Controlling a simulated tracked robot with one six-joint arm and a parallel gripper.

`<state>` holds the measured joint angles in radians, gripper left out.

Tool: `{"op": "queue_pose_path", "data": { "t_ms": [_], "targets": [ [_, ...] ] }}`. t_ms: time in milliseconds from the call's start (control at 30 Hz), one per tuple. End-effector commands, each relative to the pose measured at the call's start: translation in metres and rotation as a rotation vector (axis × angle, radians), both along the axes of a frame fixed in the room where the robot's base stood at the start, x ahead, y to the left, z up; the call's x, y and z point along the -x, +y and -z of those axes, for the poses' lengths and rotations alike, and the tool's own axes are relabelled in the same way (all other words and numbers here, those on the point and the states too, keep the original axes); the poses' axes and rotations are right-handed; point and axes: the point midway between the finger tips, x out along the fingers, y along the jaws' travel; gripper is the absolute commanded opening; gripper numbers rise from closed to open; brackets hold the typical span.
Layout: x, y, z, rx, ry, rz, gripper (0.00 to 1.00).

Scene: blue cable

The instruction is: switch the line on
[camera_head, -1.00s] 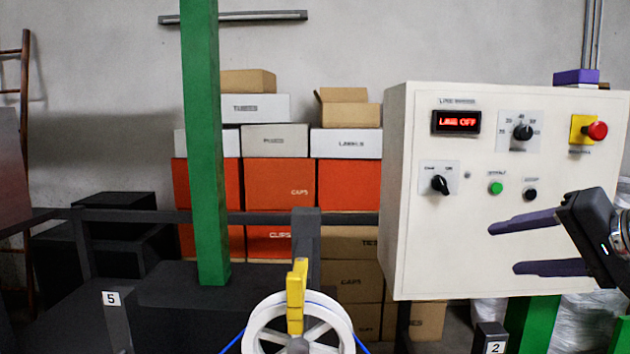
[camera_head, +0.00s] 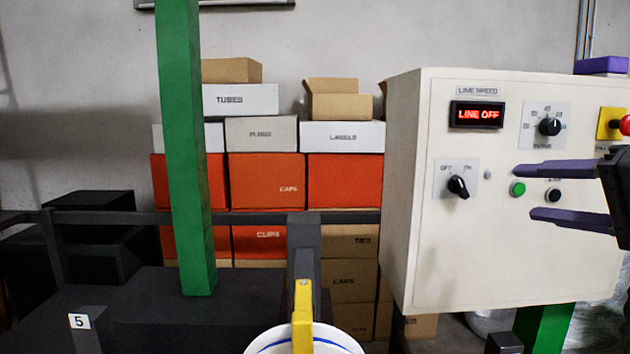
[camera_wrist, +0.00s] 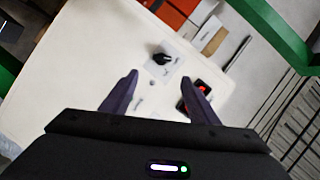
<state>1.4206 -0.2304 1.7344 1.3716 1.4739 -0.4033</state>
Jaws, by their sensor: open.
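The control panel (camera_head: 410,250) is a cream box at the right in the head view. Its display (camera_head: 478,115) reads LINE OFF in red. The black OFF/ON rotary switch (camera_head: 458,187) sits below the display, its knob tilted up-left towards OFF. It also shows in the wrist view (camera_wrist: 161,58), beyond the fingertips and roughly between them. My gripper (camera_head: 524,192) is open and empty, right of the switch and level with it, its fingers pointing left. In the wrist view my gripper (camera_wrist: 160,78) shows both purple fingers apart, the right one partly covering the display.
A green button (camera_head: 518,189) and a black button (camera_head: 553,195) lie by my fingers. A speed dial (camera_head: 550,126) and red emergency stop (camera_head: 625,125) are higher right. A green post (camera_head: 185,150) and stacked boxes (camera_head: 265,180) stand left. A white reel (camera_head: 270,345) is below.

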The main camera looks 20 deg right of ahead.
Motion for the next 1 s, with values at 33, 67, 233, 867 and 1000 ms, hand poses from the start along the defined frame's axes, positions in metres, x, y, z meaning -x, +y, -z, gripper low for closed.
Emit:
{"op": "queue_pose_path", "data": {
  "t_ms": [33,67,233,867,1000],
  "targets": [
    [-0.002,0.002,0.000,0.000,0.001,-0.005,0.55],
    [-0.003,0.002,0.000,0.000,0.001,-0.008,0.55],
    [-0.007,0.005,0.001,0.000,0.000,-0.016,0.55],
    [-0.066,0.010,0.012,-0.001,0.002,-0.021,0.55],
    [-0.082,0.010,0.015,-0.001,0.002,-0.022,0.55]
  ]
}}
